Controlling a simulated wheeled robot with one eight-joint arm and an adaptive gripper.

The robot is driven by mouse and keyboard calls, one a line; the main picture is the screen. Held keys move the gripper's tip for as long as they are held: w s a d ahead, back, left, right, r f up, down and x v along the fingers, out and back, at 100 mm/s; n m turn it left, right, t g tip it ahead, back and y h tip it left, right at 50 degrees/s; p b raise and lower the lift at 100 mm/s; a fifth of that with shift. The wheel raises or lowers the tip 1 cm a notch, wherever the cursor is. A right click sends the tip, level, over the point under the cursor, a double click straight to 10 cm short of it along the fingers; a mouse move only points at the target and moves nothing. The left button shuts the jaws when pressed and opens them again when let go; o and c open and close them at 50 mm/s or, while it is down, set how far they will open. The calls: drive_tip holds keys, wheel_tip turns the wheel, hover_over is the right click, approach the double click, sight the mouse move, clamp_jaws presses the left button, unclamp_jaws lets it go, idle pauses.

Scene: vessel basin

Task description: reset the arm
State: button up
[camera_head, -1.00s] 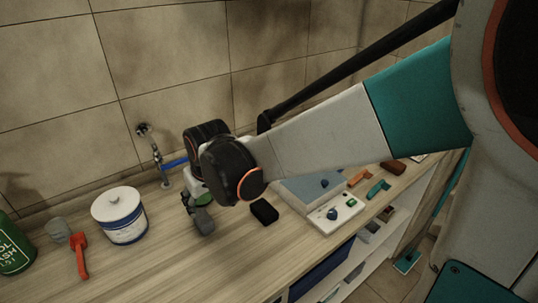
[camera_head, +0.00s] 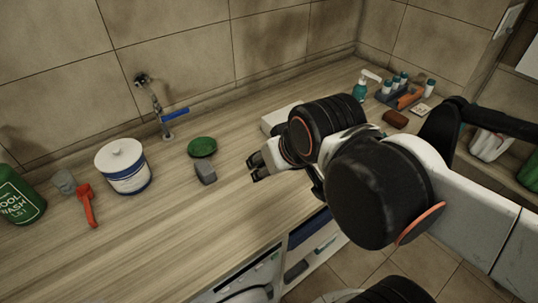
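My arm reaches in from the right side of the head view, with its dark round joints over the counter. My gripper (camera_head: 258,167) points left above the wooden counter (camera_head: 190,236). Its two dark fingertips look apart, with nothing visible between them. A green round object (camera_head: 202,147) and a small grey block (camera_head: 205,172) lie on the counter to the left of the gripper, clear of it. My arm hides part of the counter behind it.
A white lidded pot with blue bands (camera_head: 123,168), a red scoop (camera_head: 87,205), a grey cup (camera_head: 64,182) and a green bottle (camera_head: 18,196) stand at left. A tap (camera_head: 158,112) is at the wall. A soap dispenser (camera_head: 360,90) and a brown block (camera_head: 395,119) are at back right.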

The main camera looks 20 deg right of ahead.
drive_tip(key=shift+s+d, duration=0.2)
drive_tip(key=shift+s, duration=0.25)
drive_tip(key=shift+f+b, duration=0.45)
drive_tip(key=shift+f, duration=0.1)
drive_tip(key=shift+o, duration=0.5)
